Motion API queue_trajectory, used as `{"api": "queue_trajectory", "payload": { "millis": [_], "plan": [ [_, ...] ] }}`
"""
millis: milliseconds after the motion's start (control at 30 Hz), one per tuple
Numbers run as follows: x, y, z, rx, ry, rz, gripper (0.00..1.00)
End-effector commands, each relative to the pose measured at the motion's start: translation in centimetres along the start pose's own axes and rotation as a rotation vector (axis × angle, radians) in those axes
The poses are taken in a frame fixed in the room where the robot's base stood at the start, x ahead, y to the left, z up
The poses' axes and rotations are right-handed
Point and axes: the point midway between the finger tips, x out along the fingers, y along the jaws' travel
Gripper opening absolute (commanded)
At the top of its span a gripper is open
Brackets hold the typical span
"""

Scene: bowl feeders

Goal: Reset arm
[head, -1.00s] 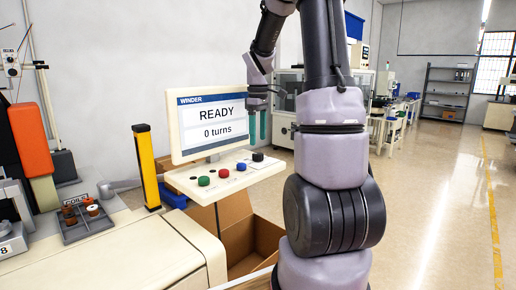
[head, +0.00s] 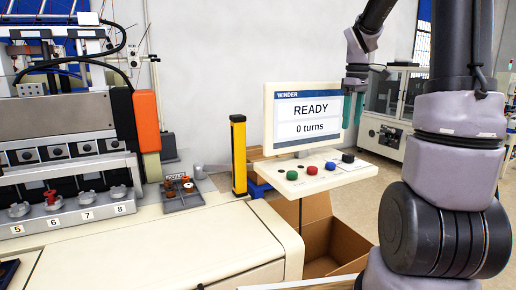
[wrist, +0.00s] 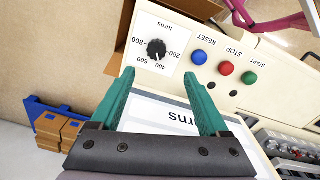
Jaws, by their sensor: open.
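My gripper (head: 353,108) is raised at the right of the winder screen (head: 304,118) in the head view. It is open and empty, its teal fingers pointing down. The fingers touch none of these as far as I can see. The screen reads READY, 0 turns.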

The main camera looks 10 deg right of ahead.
Motion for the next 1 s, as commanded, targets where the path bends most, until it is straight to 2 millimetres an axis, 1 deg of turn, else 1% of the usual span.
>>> {"api": "queue_trajectory", "payload": {
  "millis": [33, 67, 167, 300, 367, 400, 500, 600, 700, 800, 1000],
  "plan": [
    [-0.9, -1.1, 0.1, 0.029, 0.021, 0.017, 0.79],
    [-1.5, -1.8, 0.2, 0.055, 0.037, 0.026, 0.79],
    [-3.5, -5.0, 0.9, 0.178, 0.112, 0.057, 0.79],
    [-5.9, -10.0, 2.5, 0.381, 0.246, 0.074, 0.79],
    [-6.6, -11.9, 3.3, 0.467, 0.307, 0.069, 0.79],
    [-6.9, -13.3, 3.9, 0.526, 0.349, 0.060, 0.79],
    [-7.5, -16.2, 5.3, 0.663, 0.449, 0.026, 0.79],
    [-7.7, -18.5, 6.6, 0.779, 0.530, -0.021, 0.79],
    [-7.7, -20.1, 7.5, 0.863, 0.588, -0.065, 0.79],
    [-7.5, -20.9, 8.0, 0.915, 0.620, -0.095, 0.79],
    [-7.5, -21.2, 8.2, 0.941, 0.632, -0.110, 0.79]
  ]
}}
